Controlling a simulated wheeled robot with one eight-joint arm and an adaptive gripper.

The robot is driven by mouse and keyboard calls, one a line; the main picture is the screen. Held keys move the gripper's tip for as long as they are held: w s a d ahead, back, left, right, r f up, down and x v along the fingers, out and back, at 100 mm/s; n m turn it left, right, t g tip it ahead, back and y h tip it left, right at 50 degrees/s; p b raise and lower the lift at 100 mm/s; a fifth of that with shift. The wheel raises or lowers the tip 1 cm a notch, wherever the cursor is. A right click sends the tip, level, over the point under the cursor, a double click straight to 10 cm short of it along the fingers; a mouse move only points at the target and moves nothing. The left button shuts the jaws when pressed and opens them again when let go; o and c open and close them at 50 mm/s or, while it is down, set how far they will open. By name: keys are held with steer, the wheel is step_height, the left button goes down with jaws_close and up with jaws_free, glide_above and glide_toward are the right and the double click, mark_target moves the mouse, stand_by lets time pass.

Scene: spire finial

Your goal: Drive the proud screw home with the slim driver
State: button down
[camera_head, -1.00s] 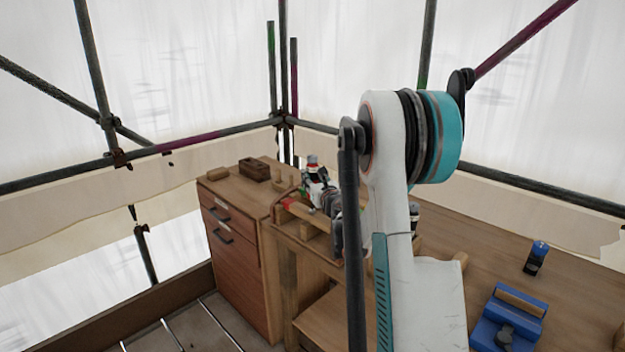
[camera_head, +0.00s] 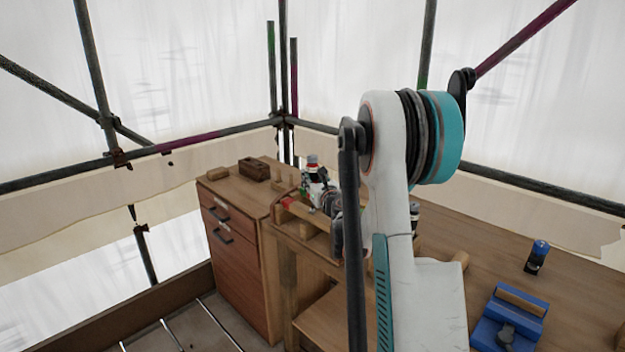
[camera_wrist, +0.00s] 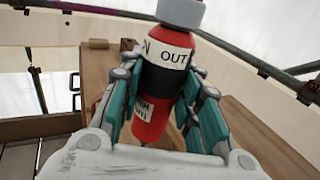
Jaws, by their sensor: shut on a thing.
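My gripper (camera_wrist: 160,88) is shut on an upright red cylindrical tool (camera_wrist: 150,118) with a grey top, a black band and white labels, one reading "OUT". It looks like a driver, but I cannot confirm it is the slim one. I cannot make out the proud screw in either view. My arm covers part of the bench.
A drawer cabinet (camera_head: 232,270) adjoins the bench's left end, with a brown open box (camera_head: 254,169) and a small wood block (camera_head: 218,173) on top. A blue vise (camera_head: 508,322) and a black, blue-capped item (camera_head: 537,256) are on the bench (camera_head: 590,290) at right. Scaffold poles surround the area.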

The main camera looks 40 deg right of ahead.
mark_target(313, 160)
steer(key=shift+r+p, duration=2.15)
steer(key=shift+r, duration=1.35)
steer(key=shift+a, duration=0.1)
